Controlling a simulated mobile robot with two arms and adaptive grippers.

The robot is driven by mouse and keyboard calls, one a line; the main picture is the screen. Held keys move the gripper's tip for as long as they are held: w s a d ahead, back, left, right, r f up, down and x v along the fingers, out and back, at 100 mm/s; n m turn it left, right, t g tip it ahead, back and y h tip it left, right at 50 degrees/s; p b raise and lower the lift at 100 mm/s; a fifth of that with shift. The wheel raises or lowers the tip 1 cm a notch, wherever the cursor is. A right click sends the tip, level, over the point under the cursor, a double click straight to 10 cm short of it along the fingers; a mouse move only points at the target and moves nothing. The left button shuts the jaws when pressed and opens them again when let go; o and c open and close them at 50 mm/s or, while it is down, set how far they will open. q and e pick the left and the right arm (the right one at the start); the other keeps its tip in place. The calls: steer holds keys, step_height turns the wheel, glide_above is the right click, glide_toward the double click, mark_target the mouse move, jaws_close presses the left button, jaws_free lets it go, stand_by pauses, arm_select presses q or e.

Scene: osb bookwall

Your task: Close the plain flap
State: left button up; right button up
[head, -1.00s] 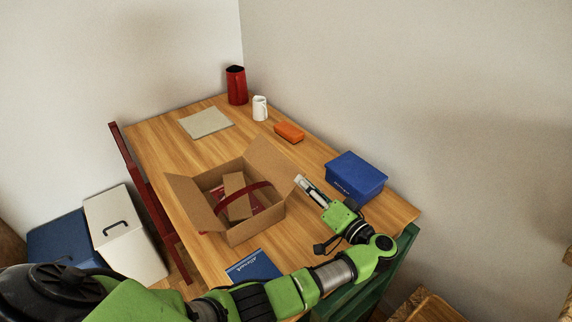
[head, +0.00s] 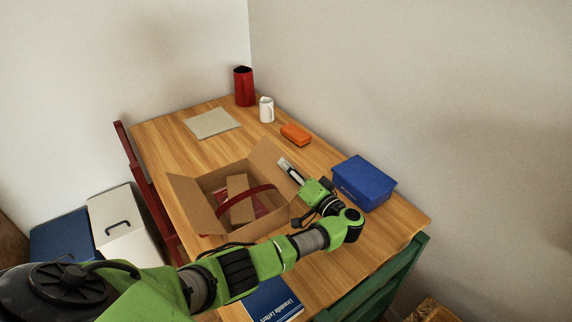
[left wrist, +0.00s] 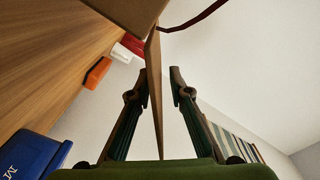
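An open cardboard box (head: 268,222) stands on the table. Its left flap (head: 192,203) and its far right flap (head: 268,163) both stick up and outward. A dark red band (head: 248,194) arches over a cardboard piece (head: 239,205) inside. My left gripper (head: 284,164) is at the far right flap. In the left wrist view this flap (left wrist: 154,75) runs edge-on between the two fingers of my left gripper (left wrist: 158,78), which are apart, with a gap beside the flap. Part of the box's near side is hidden by my arm. My right gripper is not in view.
A blue box (head: 363,183) stands right of my left gripper. An orange block (head: 296,134), white mug (head: 266,109), red container (head: 244,87) and grey pad (head: 211,123) are farther back. A blue book (head: 270,302) lies at the near edge. A red chair (head: 148,185) stands left.

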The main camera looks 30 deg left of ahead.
mark_target(276, 176)
arm_select(q)
steer(key=shift+x, duration=0.9)
jaws_close()
steer(key=n+p, duration=0.1)
steer(key=p, duration=0.3)
steer(key=shift+s+r, duration=0.25)
steer(key=shift+r, duration=0.15)
steer(key=shift+s+r+n+p, duration=0.15)
steer(key=shift+n+p, duration=0.35)
steer(key=shift+p, duration=0.25)
steer(key=shift+s+a+r+n+p, duration=0.15)
steer(key=shift+s+n+p, duration=0.15)
steer(key=shift+n+p, duration=0.25)
steer(key=shift+s+a+r+n+p, duration=0.15)
steer(key=shift+s+n+p, duration=0.1)
steer(key=shift+n+p, duration=0.3)
steer(key=shift+s+a+r+n+p, duration=0.15)
steer(key=shift+s+n+p, duration=0.15)
steer(key=shift+n, duration=0.4)
steer(key=shift+s+a+r+n+p, duration=0.1)
steer(key=shift+s+a+n+p, duration=0.2)
steer(key=shift+n, duration=0.4)
steer(key=shift+s+d, duration=0.1)
